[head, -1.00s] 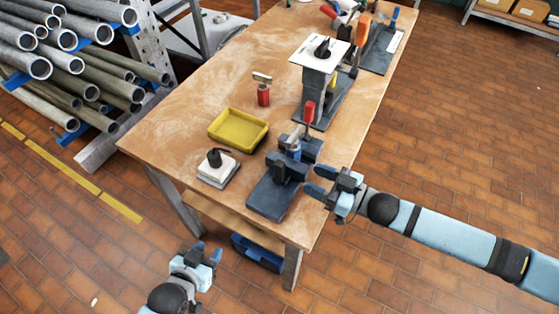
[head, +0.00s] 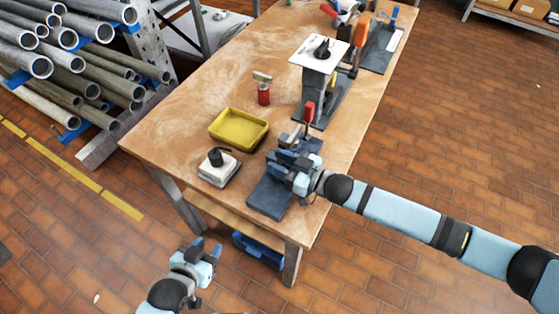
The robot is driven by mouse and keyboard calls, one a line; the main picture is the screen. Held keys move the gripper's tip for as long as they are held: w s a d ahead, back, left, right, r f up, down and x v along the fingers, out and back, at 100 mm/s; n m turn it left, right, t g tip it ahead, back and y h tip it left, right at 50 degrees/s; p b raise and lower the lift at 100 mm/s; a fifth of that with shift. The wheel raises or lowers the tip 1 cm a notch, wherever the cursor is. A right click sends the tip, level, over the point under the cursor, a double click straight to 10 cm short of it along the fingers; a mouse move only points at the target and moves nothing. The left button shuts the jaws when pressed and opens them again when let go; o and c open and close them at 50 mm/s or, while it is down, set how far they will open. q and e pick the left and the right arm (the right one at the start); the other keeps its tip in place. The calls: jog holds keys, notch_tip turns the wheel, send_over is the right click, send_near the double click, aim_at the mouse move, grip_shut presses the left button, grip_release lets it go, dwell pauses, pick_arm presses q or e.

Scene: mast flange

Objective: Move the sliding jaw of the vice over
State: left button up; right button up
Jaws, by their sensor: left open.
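The vice (head: 268,201) is a dark blue-grey block with a flat base near the front right corner of the wooden bench. My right gripper (head: 280,168) is at the vice's jaws and covers much of them, including most of the sliding jaw. Its fingers point left across the vice; whether they are closed on the jaw cannot be made out. My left gripper (head: 206,249) is open and empty, low in front of the bench and away from the vice.
A yellow tray (head: 238,129), a white block with a black knob (head: 219,168) and a red-bodied tool (head: 263,93) are on the bench (head: 180,130). A raised white plate (head: 320,51) and red-handled clamps stand behind the vice. Pipes (head: 60,60) fill a rack at left.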

grip_shut()
jog(key=s, duration=0.1)
jog(key=s+a+p, duration=0.1)
jog(key=s, duration=0.1)
jog(key=s+a, duration=0.1)
jog(key=shift+s+a, duration=0.1)
jog(key=shift+s, duration=0.2)
jog(key=shift+o, duration=1.3)
grip_release()
jog(key=shift+o, duration=0.7)
jog(key=shift+s, duration=0.1)
